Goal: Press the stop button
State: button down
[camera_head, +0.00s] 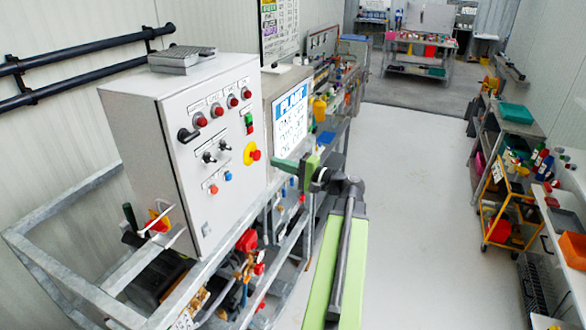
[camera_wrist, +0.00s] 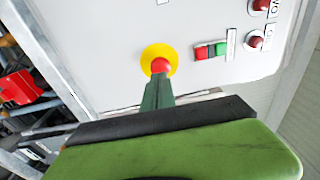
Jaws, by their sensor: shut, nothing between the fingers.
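The control box (camera_head: 190,150) is a light grey cabinet with buttons and knobs on its front. A red mushroom button (camera_head: 256,155) sits on a round yellow plate on the lower right of that front. It also shows in the wrist view as a red button (camera_wrist: 160,66) on its yellow plate. A small green and red push-button pair (camera_head: 249,123) is just above it. My gripper (camera_head: 274,161) is shut and empty, its green fingers pointing at the mushroom button. In the wrist view the fingertips (camera_wrist: 158,80) overlap its lower edge. The head view shows a small gap between them.
A white PLANT sign (camera_head: 291,113) stands just behind my gripper. A galvanised frame (camera_head: 215,265) with pipes and red valve parts runs below the box. The aisle floor (camera_head: 410,200) on the right is clear, with a yellow cart (camera_head: 510,205) beyond it.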

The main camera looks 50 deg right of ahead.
aim_at(259, 156)
jog(key=shift+w+a+r, duration=0.1)
jog(key=shift+w+a, duration=0.1)
jog(key=shift+w, duration=0.85)
jog(key=shift+w+a, duration=0.15)
jog(key=shift+w, duration=0.9)
jog(key=shift+w+a, duration=0.15)
jog(key=shift+w, duration=0.5)
jog(key=shift+r, duration=0.2)
jog(key=shift+s, duration=0.25)
jog(key=s+d, duration=0.2)
jog(key=s, duration=1.1)
jog(key=shift+s+d+f, duration=0.2)
jog(key=shift+s+f, duration=0.1)
jog(key=shift+f, duration=0.1)
